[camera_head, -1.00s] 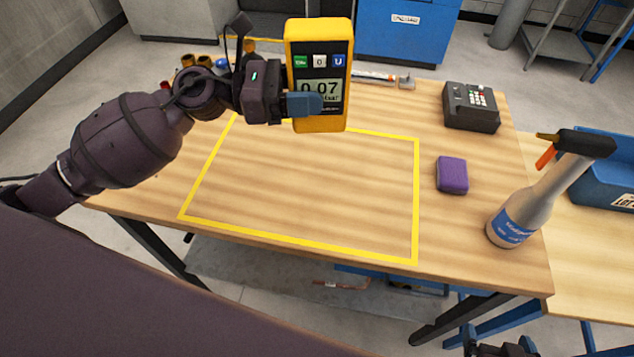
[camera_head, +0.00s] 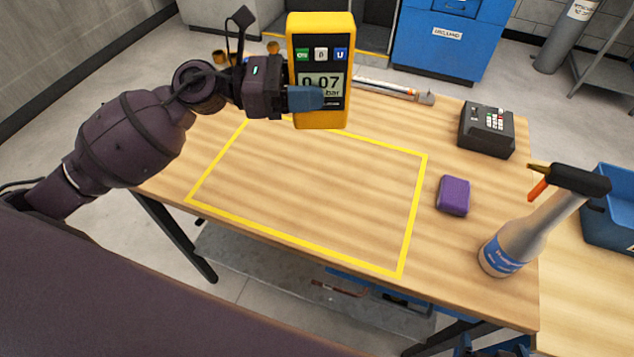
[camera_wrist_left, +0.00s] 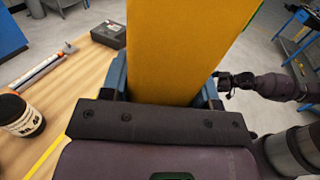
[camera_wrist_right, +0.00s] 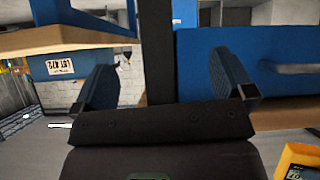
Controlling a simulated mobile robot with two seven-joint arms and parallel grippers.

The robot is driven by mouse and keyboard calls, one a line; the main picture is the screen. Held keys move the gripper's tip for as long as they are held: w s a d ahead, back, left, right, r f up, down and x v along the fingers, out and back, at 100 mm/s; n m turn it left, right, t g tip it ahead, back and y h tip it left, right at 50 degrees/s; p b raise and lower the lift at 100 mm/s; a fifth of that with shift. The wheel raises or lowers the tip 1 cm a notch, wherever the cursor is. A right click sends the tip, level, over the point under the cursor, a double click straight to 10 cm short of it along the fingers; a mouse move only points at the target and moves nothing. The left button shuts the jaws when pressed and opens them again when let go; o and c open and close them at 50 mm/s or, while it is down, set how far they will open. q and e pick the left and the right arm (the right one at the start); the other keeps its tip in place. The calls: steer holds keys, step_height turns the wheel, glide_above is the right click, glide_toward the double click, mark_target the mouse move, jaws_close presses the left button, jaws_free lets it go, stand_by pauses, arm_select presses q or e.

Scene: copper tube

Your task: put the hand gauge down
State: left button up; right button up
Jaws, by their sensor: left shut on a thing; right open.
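The hand gauge (camera_head: 320,70) is a yellow handheld box with a dark face and a lit display reading 0.07. My left gripper (camera_head: 304,98) is shut on it and holds it upright above the back of the wooden table (camera_head: 300,185). In the left wrist view the gauge's yellow body (camera_wrist_left: 185,45) stands between the blue fingers. A yellow corner of the gauge (camera_wrist_right: 300,160) also shows in the right wrist view. My right gripper (camera_wrist_right: 163,85) is open and empty, with blue furniture beyond its fingers.
A yellow-outlined rectangle (camera_head: 415,215) on the table is clear inside. Right of it are a purple block (camera_head: 453,196), a dark keypad device (camera_head: 487,128) and a spray bottle (camera_head: 520,235). A long tube-like tool (camera_head: 390,88) lies at the back. A dark jar (camera_wrist_left: 20,112) stands near the gauge.

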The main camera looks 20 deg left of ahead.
arm_select(q)
steer(key=shift+f+b, duration=1.4)
steer(key=shift+f, duration=8.4)
steer(key=shift+f, duration=0.2)
steer(key=o, duration=1.2)
